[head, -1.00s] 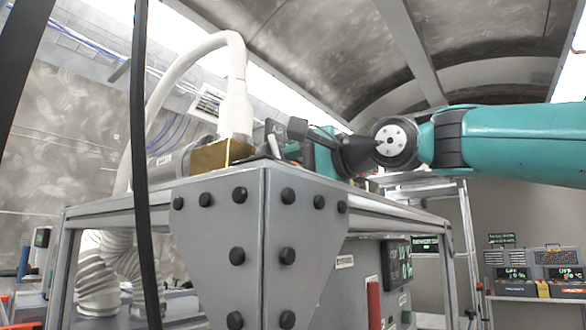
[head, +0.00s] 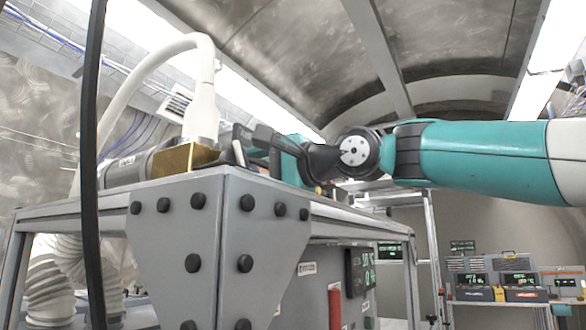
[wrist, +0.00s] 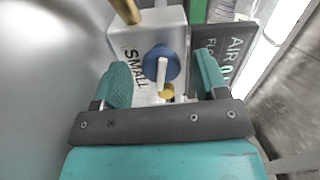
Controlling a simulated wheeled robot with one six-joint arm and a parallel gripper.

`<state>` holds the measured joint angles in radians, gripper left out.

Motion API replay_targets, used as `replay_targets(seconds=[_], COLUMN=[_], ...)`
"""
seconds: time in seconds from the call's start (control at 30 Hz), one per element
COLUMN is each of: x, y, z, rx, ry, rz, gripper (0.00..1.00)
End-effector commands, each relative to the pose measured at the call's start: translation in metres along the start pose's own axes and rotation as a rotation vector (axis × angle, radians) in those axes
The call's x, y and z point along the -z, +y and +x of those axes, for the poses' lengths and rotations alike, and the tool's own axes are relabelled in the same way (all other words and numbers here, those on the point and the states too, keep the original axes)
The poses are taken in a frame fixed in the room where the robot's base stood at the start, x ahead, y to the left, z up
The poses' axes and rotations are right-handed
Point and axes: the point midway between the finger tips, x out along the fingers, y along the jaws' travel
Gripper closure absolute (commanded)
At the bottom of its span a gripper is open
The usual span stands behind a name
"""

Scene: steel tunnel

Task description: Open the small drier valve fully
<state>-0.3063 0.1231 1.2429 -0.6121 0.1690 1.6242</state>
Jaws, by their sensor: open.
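In the wrist view the small drier valve has a round blue knob (wrist: 161,64) with a pale lever-like bar across it, on a light panel (wrist: 122,45) marked "SMALL". My gripper (wrist: 163,80) is open, with one teal finger to the left of the knob and one to the right. The fingers look apart from the knob; the exact depth between them is hard to tell. In the head view my gripper (head: 248,148) is above the grey frame, beside a brass-coloured block (head: 185,158), and the valve is hidden there.
A dark sign reading "AIR" (wrist: 222,50) stands right of the valve. A brass pipe (wrist: 126,10) rises at its upper left. A white hose (head: 203,95) and the grey bolted frame (head: 215,240) are close to my arm. A black cable (head: 90,170) hangs at left.

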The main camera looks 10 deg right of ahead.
Motion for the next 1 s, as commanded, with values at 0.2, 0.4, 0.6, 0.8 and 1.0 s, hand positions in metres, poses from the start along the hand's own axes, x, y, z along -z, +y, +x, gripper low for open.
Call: replay_targets(seconds=[0.2, 0.4, 0.6, 0.8, 1.0], x=[0.001, 0.001, 0.002, 0.002, 0.001], y=[0.002, 0.004, 0.003, 0.001, 0.000], z=[-0.018, -0.065, -0.117, -0.154, -0.171], rx=[0.003, 0.003, 0.001, 0.001, 0.000], ry=[0.004, 0.007, 0.010, 0.007, 0.003], rz=[-0.001, -0.005, -0.003, -0.002, -0.001], gripper=[0.33, 0.33, 0.33, 0.33, 0.33])
